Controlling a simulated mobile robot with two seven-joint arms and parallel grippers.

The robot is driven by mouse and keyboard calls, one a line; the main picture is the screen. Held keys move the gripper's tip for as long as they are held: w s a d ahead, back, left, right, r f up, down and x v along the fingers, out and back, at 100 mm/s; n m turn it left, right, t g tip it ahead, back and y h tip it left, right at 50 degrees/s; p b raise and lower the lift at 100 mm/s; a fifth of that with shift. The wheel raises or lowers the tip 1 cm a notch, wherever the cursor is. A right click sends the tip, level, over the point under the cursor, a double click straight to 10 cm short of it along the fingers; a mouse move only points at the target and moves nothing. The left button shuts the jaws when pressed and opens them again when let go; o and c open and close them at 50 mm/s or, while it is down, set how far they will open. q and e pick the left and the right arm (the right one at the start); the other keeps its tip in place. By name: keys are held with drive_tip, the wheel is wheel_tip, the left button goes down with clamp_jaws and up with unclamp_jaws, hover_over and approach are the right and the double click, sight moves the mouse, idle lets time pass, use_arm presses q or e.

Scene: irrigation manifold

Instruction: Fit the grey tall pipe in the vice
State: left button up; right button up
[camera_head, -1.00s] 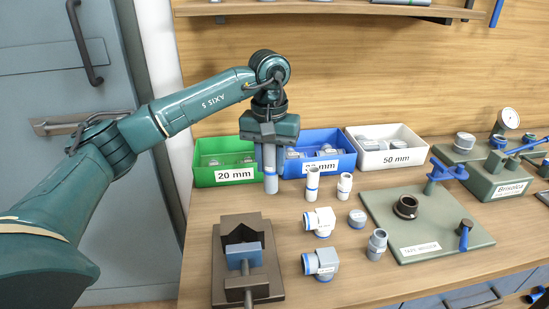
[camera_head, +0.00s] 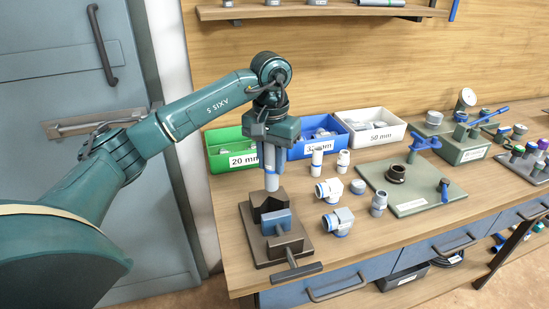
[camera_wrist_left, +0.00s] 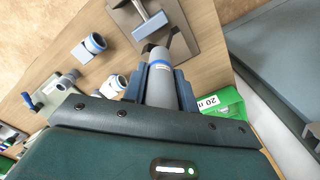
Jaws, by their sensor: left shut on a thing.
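The grey tall pipe (camera_head: 271,180) has a blue band near its lower end and hangs upright. My left gripper (camera_head: 270,158) is shut on its upper part, with a finger on each side in the left wrist view, where the pipe (camera_wrist_left: 161,88) also shows. The vice (camera_head: 247,238) is a dark brown block on a base plate, with a V-shaped notch, a blue-grey sliding jaw (camera_head: 276,222) and a T-handle. The pipe's lower end is right above the notch end of the vice; I cannot tell whether they touch. My right gripper is out of view.
Green (camera_head: 222,160), blue (camera_head: 300,150) and white (camera_head: 374,142) bins stand behind the vice. Two labelled elbow fittings (camera_head: 338,222) and smaller fittings stand to its right. A green plate fixture (camera_head: 415,205) lies further right. The bench's front edge is close to the vice handle.

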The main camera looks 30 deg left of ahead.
sight(271, 177)
use_arm(q)
drive_tip(key=shift+s+f, duration=0.1)
drive_tip(key=shift+f, duration=0.05)
drive_tip(key=shift+f+b, duration=0.65)
drive_tip(key=shift+f, duration=0.5)
drive_tip(key=shift+f+b, duration=0.45)
drive_tip(key=shift+b, duration=0.1)
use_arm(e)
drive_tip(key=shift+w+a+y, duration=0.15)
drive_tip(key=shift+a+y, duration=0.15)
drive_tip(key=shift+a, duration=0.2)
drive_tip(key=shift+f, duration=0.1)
use_arm(q)
drive_tip(key=shift+f, duration=0.25)
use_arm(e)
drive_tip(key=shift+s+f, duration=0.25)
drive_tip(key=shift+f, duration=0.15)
use_arm(q)
drive_tip(key=shift+f+b, duration=0.1)
drive_tip(key=shift+b, duration=0.2)
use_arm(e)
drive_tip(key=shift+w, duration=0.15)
use_arm(q)
drive_tip(key=shift+f, duration=0.3)
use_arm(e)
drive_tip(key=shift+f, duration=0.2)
